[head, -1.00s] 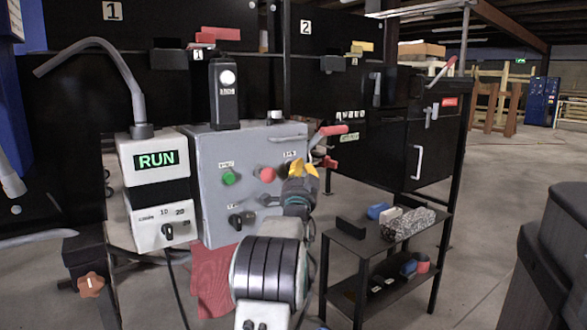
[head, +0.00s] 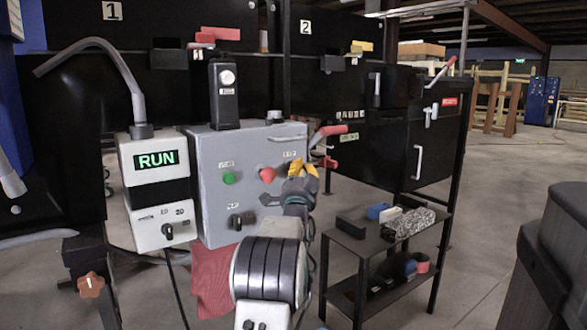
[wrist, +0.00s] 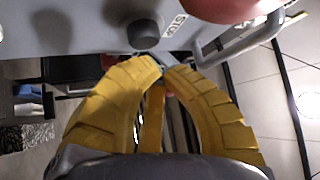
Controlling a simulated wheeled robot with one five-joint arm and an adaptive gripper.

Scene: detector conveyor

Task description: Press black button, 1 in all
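The grey control panel (head: 215,150) carries a green button (head: 229,178), a red button (head: 267,175) and a dark knob (head: 237,221). My gripper (head: 303,164) has yellow fingers and is at the panel's right side, just right of the red button. It covers that part of the panel in the head view. In the wrist view a round black button (wrist: 145,33) stands out from the panel beside a small white label, just beyond the fingertips. My gripper (wrist: 160,66) shows its fingertips together there, with nothing between them. I cannot tell whether they touch the button.
A red round part (wrist: 215,8) and a grey bar handle (wrist: 240,38) are close to the fingers in the wrist view. A box reading RUN (head: 156,160) stands left of the panel. A black shelf cart (head: 345,247) with several items stands at right.

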